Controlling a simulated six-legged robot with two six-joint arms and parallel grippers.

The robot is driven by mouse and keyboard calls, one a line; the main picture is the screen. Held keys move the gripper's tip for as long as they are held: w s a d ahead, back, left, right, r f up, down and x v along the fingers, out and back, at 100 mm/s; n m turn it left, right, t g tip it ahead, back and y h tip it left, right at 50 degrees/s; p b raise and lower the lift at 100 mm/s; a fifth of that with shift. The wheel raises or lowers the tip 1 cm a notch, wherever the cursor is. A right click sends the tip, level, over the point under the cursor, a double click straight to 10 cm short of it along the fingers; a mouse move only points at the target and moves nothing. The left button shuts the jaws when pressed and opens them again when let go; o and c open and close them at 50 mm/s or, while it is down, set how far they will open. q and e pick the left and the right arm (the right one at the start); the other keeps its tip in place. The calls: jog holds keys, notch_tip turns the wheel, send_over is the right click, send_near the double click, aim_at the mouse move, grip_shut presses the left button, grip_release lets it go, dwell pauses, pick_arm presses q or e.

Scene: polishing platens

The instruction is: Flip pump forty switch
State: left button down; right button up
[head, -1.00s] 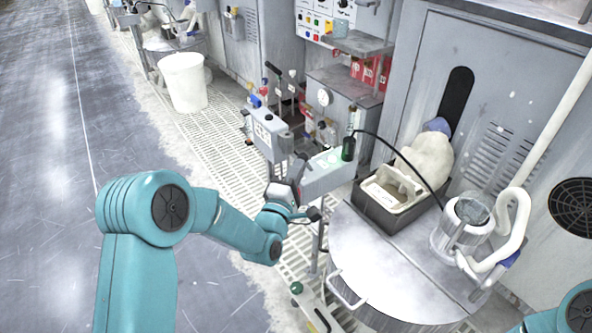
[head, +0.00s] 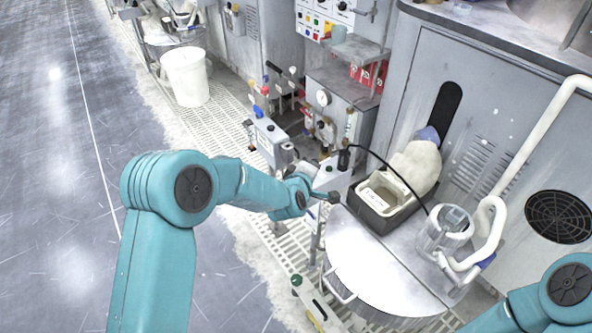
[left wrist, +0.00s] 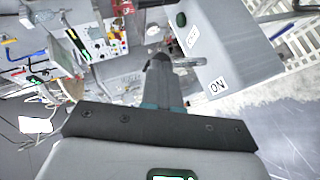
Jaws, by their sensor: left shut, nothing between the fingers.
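My left gripper (head: 334,197) is shut and empty, held in front of the grey control box (head: 334,172), partly covering that box. In the left wrist view my shut left fingers (left wrist: 162,62) point at the near side of a grey box (left wrist: 236,45). This box carries an "ON" label (left wrist: 217,86), a second label (left wrist: 192,36) too small to read surely, and a dark green switch (left wrist: 181,19). I cannot tell whether the fingertips touch the box. Which pump the switch serves is not readable. My right gripper is out of view.
Another grey box (head: 272,140) stands left of the control box. A round metal platen cover (head: 385,275) and a dark-rimmed tray (head: 362,212) lie to the right. A black cable (head: 390,168) arches over the tray. A white bucket (head: 186,78) stands behind on the grating.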

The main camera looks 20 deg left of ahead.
pick_arm(q)
jog(key=shift+w+d+r+g+p, duration=0.2)
jog(key=shift+w+r+g+p, duration=0.1)
jog(key=shift+r+p, duration=0.3)
jog(key=shift+f, duration=0.55)
jog(key=shift+m+b, duration=0.3)
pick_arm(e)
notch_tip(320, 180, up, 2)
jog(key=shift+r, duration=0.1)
pick_arm(q)
jog(key=shift+r+p, duration=0.45)
jog(key=shift+r, duration=0.35)
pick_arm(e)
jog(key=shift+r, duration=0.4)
